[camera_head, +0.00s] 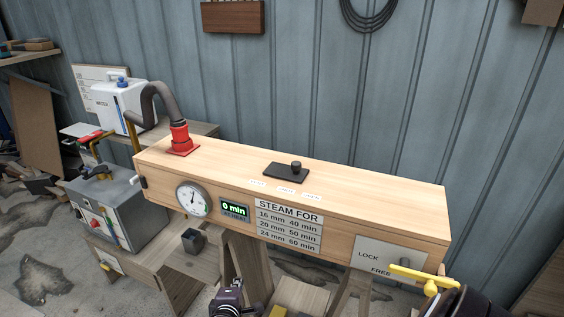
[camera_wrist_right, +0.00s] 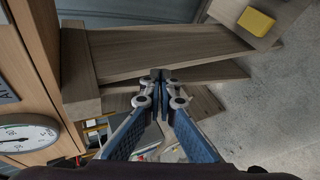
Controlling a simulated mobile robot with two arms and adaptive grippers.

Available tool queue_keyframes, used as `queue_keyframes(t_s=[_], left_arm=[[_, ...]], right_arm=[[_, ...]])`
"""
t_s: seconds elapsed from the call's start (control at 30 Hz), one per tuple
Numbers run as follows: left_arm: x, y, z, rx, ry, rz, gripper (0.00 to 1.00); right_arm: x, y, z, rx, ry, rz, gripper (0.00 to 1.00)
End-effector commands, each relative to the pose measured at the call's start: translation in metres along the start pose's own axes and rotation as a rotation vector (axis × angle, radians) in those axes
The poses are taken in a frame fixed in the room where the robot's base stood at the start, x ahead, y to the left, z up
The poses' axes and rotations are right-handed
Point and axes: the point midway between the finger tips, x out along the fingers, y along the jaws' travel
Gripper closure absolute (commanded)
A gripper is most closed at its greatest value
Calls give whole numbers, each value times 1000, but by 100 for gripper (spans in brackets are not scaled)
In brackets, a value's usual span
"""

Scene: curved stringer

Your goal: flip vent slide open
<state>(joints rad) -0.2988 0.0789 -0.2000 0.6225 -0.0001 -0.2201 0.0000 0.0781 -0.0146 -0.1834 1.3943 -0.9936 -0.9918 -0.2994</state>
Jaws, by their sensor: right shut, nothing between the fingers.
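The vent slide is a flat black plate (camera_head: 287,173) with a short round black knob (camera_head: 296,166). It lies on top of the long wooden steam box (camera_head: 390,197), near the middle. A row of small white labels, too small to read surely, sits just in front of it. My right gripper (camera_head: 230,294) is low in front of the box, below the display and apart from the vent slide. In the right wrist view my right gripper (camera_wrist_right: 160,76) has its fingertips together with nothing between them; the vent slide is out of that view. My left gripper is not in view.
A red hose fitting (camera_head: 180,139) stands on the box's left top. A dial gauge (camera_head: 193,199) and green display (camera_head: 234,208) are on its front. A yellow lever (camera_head: 413,275) sticks out at the right end. The box top around the slide is clear.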

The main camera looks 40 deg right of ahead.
Motion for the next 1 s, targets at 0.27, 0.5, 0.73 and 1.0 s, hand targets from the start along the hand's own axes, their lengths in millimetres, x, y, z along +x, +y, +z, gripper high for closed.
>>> queue_keyframes(t_s=[0.27, 0.5, 0.73, 1.0], left_arm=[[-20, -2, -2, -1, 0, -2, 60], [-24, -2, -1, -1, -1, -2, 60], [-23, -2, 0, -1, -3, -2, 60], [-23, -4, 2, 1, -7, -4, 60]], right_arm=[[-92, 248, 40, 90, -262, 414, 100], [-130, 301, 67, 141, -366, 515, 100], [-132, 303, 68, 142, -372, 520, 100], [-134, 301, 67, 143, -371, 519, 100]])
